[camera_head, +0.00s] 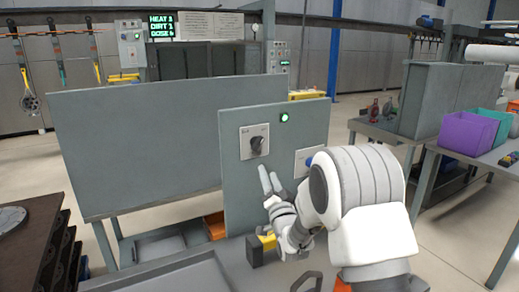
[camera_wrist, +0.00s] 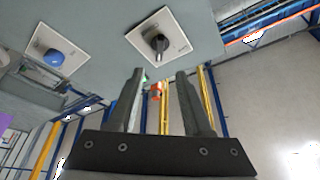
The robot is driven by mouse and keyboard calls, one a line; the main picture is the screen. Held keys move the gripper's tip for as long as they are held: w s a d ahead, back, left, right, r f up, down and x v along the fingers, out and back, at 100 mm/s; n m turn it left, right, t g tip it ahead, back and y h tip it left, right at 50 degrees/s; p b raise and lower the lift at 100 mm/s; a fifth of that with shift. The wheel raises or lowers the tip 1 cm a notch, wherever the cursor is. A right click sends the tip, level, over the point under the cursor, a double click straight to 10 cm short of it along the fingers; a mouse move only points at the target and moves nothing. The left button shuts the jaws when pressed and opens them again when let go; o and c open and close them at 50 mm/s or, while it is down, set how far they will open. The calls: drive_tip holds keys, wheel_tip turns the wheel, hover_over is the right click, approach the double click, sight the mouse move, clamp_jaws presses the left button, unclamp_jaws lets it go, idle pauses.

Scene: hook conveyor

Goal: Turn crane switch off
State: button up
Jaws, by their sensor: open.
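The crane switch (camera_head: 257,146) is a dark rotary knob on a square pale plate, on the upright grey panel (camera_head: 235,190). A lit green lamp (camera_head: 284,117) sits above and to its right. In the wrist view the knob (camera_wrist: 158,43) is ahead of the fingers, near the top middle. My gripper (camera_head: 269,177) is open and empty, just below and in front of the knob; no contact shows. Its two fingers also show in the wrist view (camera_wrist: 158,76), apart with a clear gap.
A second plate with a blue button (camera_wrist: 67,57) is on the same panel, partly behind my arm in the head view. A larger grey board (camera_head: 150,140) stands behind to the left. Purple (camera_head: 466,132) and green (camera_head: 496,120) bins stand on a right-hand table.

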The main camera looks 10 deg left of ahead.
sight(259, 146)
drive_tip(key=p+x, duration=0.1)
drive_tip(key=x, duration=1.1)
drive_tip(key=shift+w+a+r, duration=0.1)
drive_tip(key=shift+w+r, duration=0.05)
drive_tip(key=shift+w, duration=0.25)
clamp_jaws()
